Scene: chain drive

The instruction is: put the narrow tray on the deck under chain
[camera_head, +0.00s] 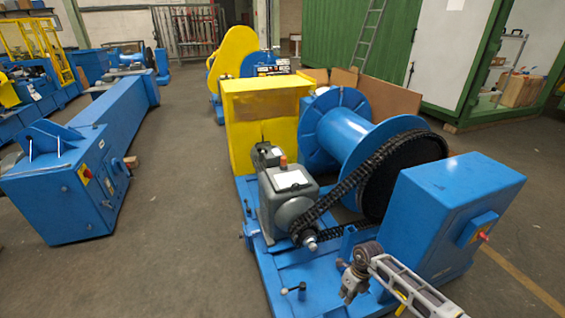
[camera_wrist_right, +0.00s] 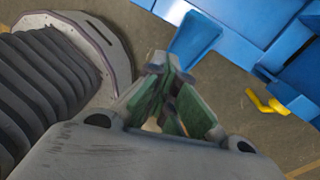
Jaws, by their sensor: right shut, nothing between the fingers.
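The black chain (camera_head: 345,190) runs from the small sprocket on the grey gearmotor (camera_head: 290,205) up to the large dark wheel on the blue drum (camera_head: 350,142). The blue deck (camera_head: 285,262) lies below the chain. My right gripper (camera_head: 348,290) is over the front part of the deck, in front of and below the chain. In the right wrist view its green-padded fingers (camera_wrist_right: 172,72) are closed together with nothing between them. I cannot make out a narrow tray in either view. My left gripper is not in view.
A blue cabinet (camera_head: 450,210) with a red knob stands right of my right gripper. A small lever (camera_head: 294,290) sticks up on the deck to the left. A yellow part (camera_wrist_right: 266,103) shows in the wrist view. Open floor (camera_head: 180,190) lies to the left.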

